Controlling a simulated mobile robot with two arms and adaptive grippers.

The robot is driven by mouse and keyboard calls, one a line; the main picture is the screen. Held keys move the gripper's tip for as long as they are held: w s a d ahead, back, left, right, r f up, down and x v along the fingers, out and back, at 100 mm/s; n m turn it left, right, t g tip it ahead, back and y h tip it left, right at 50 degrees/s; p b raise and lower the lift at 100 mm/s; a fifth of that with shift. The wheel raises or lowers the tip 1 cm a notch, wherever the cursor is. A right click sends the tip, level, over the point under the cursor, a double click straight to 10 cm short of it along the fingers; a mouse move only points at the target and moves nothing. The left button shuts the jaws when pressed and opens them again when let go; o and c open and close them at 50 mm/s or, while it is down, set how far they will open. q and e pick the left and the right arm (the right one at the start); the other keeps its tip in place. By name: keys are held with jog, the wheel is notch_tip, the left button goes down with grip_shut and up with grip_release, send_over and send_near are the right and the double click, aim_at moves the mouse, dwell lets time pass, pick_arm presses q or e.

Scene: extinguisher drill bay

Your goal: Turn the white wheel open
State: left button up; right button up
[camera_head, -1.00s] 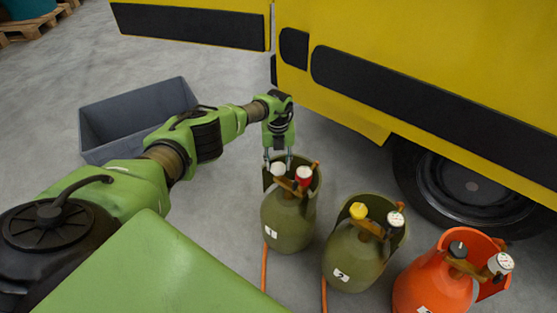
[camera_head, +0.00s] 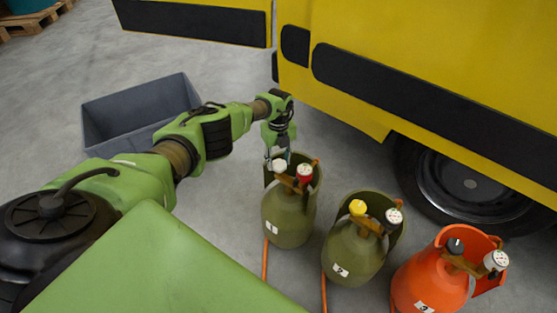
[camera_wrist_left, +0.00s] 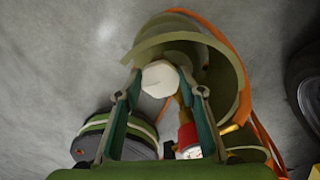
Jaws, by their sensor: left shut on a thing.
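The white wheel (camera_head: 280,166) is a small knob on the left of the valve of the green bottle labelled 1 (camera_head: 287,222). In the left wrist view the white wheel (camera_wrist_left: 160,78) is a faceted knob between the two fingertips. My left gripper (camera_head: 277,157) points down from above and is shut on the white wheel; its fingertips (camera_wrist_left: 160,73) touch opposite sides of it. A red fitting with a pale face (camera_head: 304,171) sits right of the wheel on the same valve. My right gripper is not in view.
A green bottle labelled 2 with a yellow wheel (camera_head: 357,207) and an orange bottle (camera_head: 430,285) stand to the right. A yellow vehicle (camera_head: 360,105) is behind. A grey crate (camera_head: 140,138) lies beyond my left arm. Orange hoses (camera_head: 265,262) run along the floor.

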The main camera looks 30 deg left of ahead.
aim_at(278, 163)
pick_arm(q)
jog(key=o, duration=1.1)
notch_tip(278, 163, up, 12)
dwell(0.5)
